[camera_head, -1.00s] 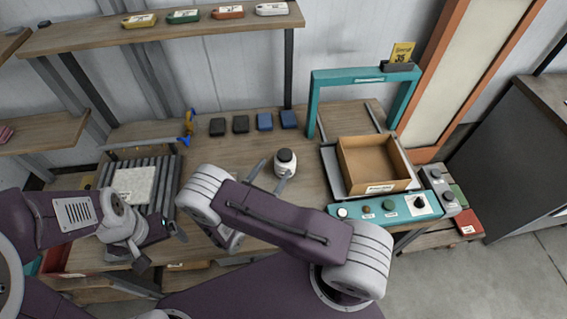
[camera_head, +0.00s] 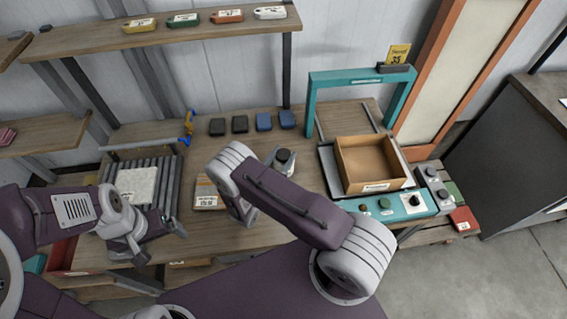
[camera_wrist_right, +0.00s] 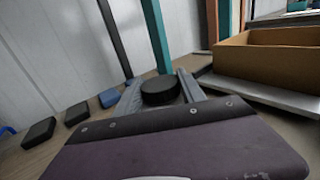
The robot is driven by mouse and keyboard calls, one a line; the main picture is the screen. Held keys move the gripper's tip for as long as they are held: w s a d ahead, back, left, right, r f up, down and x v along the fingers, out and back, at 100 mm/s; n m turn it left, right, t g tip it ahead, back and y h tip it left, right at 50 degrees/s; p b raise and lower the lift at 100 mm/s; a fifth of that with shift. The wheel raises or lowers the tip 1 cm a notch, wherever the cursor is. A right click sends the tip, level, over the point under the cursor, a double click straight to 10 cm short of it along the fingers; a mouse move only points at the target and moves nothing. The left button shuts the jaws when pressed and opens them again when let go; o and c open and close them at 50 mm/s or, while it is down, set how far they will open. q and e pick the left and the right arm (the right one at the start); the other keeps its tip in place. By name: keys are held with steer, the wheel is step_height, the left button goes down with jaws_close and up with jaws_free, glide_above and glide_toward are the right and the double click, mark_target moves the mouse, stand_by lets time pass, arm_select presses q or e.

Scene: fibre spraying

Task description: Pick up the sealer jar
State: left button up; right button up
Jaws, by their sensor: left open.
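The sealer jar (camera_head: 284,160), white with a black lid, stands upright at the middle of the workbench in the head view, partly hidden by my right arm. In the right wrist view its black lid (camera_wrist_right: 160,91) shows between the two fingers of my right gripper (camera_wrist_right: 160,84), one finger on each side. Whether the fingers press on the jar or only surround it, I cannot tell. My left gripper (camera_head: 159,242) is open and empty at the bench's front left, beside the slatted rack, far from the jar.
Several dark and blue blocks (camera_head: 264,121) line the back. A labelled package (camera_head: 206,194) lies to the left.

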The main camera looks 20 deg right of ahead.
jaws_close()
steer(key=shift+w+r, duration=0.1)
steer(key=shift+r, duration=0.1)
steer(key=r, duration=0.4)
steer(key=shift+s+d, duration=0.15)
steer(key=shift+s, duration=0.1)
steer(key=s+d+r+b, duration=0.1)
steer(key=s+d+r, duration=0.4)
steer(key=s, duration=0.5)
steer(key=shift+r, duration=0.8)
